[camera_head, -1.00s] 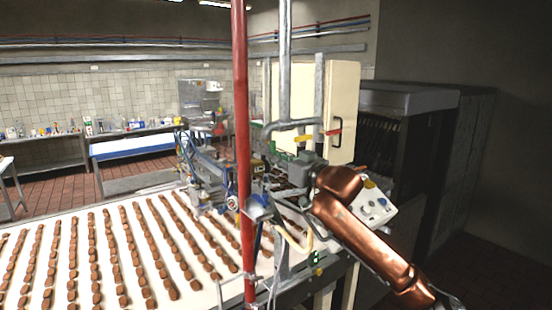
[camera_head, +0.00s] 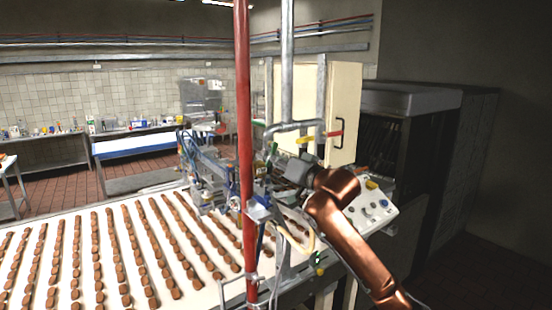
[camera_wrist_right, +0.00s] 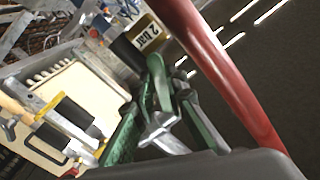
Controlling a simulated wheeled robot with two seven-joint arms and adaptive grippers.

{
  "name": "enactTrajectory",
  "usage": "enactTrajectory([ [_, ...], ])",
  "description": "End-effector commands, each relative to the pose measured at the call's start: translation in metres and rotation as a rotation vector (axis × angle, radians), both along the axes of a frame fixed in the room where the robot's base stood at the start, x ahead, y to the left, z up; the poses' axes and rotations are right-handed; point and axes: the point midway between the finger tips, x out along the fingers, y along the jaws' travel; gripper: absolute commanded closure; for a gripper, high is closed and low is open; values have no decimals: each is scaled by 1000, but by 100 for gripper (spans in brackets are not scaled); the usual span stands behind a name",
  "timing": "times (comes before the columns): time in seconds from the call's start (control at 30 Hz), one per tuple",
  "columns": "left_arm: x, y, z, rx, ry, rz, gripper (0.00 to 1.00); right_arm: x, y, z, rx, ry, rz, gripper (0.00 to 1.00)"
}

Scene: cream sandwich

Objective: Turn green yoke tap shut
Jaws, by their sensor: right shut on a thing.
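The green tap's lever (camera_wrist_right: 160,82) shows in the right wrist view between the fingers of my right gripper (camera_wrist_right: 163,122). The gripper is shut on it. A dark pipe piece with a "2 bar" label is just beyond the lever. In the head view the green tap (camera_head: 273,148) is a small green spot on the left end of the grey pipe yoke (camera_head: 290,126). My right gripper (camera_head: 280,160) reaches it from the right, below the yoke. The fingertips are too small there to make out. My left gripper is not in view.
A yellow tap lever (camera_head: 305,140) and a red tap lever (camera_head: 334,134) sit farther right on the yoke. A red upright pole (camera_head: 243,110) stands close left of the gripper. A conveyor (camera_head: 90,293) with rows of brown biscuits lies at lower left.

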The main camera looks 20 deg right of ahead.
Motion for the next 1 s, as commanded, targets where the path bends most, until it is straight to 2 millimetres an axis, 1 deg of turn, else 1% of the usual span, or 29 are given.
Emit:
enactTrajectory([
  [0.03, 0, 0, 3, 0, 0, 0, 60, -1, 4, 2, 45, 16, 4, 100],
  [0.53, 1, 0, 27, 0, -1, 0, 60, -5, 16, 14, 492, 180, 4, 100],
  [1.0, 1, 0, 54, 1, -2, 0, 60, -7, 20, 28, 870, 318, 3, 100],
])
